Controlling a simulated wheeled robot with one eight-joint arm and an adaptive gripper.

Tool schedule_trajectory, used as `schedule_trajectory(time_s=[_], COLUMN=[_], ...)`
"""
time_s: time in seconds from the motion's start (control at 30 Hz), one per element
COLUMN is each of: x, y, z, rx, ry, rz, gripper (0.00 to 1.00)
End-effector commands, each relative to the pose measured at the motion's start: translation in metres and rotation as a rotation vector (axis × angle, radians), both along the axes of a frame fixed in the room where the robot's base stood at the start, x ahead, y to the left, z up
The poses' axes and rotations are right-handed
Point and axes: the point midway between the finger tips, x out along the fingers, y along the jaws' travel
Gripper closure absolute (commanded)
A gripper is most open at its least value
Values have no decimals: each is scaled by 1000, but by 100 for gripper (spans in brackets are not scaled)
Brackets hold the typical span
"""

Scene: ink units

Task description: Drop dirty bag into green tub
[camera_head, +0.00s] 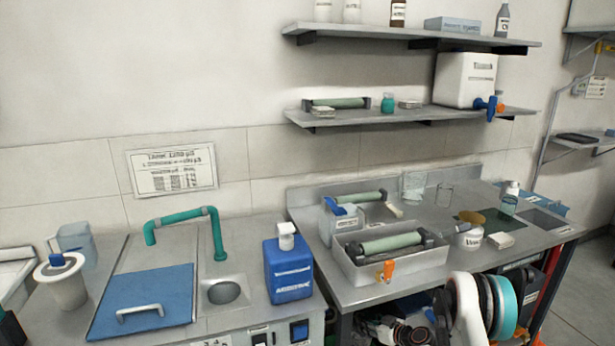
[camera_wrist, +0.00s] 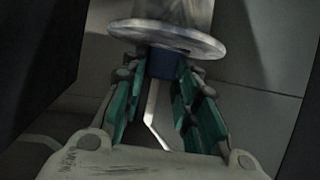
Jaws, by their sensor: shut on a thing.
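In the wrist view my gripper (camera_wrist: 162,105) has its teal-padded fingers closed around a dark blue knob-like piece (camera_wrist: 162,65). A round pale grey disc (camera_wrist: 165,38) adjoins this piece, with a grey cylinder-like body (camera_wrist: 185,10) beyond it. A thin pale bent strip (camera_wrist: 152,118) shows between the fingers. I cannot make out the dirty bag or the green tub in either view. In the head view I cannot see my gripper's fingertips.
A metal counter (camera_head: 350,295) holds a roller tray (camera_head: 345,262) and small bottles. A blue jug (camera_head: 287,270) stands beside the sink (camera_head: 222,292). A lidded white pot (camera_head: 62,285) is at left, near a blue cover (camera_head: 150,290). Shelves (camera_head: 400,112) overhang the counter.

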Motion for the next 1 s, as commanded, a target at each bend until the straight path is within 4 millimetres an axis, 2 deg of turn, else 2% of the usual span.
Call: schedule_trajectory(time_s=[0.13,0.43,0.47,0.53,0.57,0.87,1.0], x=[0,0,0,0,0,0,0], y=[0,0,0,0,0,0,0], z=[-13,-15,-15,-15,-15,-15,-8], rx=[0,0,0,0,0,0,0], ry=[0,0,0,0,0,0,0], rz=[0,0,0,0,0,0,0], gripper=[100,100,68,52,49,49,49])
